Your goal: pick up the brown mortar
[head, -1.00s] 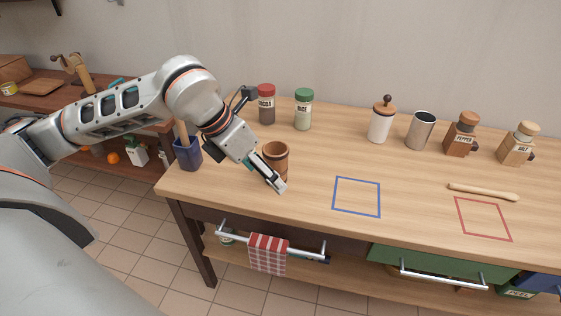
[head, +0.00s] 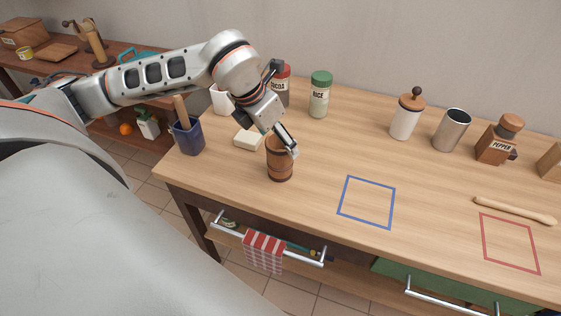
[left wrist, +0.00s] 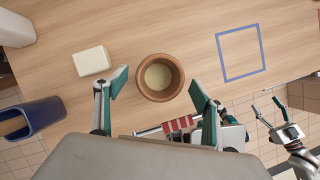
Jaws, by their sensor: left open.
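The brown mortar (head: 280,166) stands upright on the wooden table, left of the blue square outline. My left gripper (head: 289,147) is just above it, one finger overlapping its rim in the head view. In the left wrist view the mortar (left wrist: 160,94) is seen from above, its hollow pale inside. The open left fingers (left wrist: 160,86) are apart on either side of the mortar in that picture, with nothing between them gripped. My right gripper (left wrist: 268,106) shows at the right of the left wrist view, fingers apart and empty, beyond the table's front edge.
A pale block (head: 248,138) and a blue holder (head: 188,138) are left of the mortar. A cocoa jar (head: 281,88) and a rice jar (head: 320,95) stand behind. The table around the blue square (head: 367,202) is clear. A checked towel (head: 264,252) hangs below the front edge.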

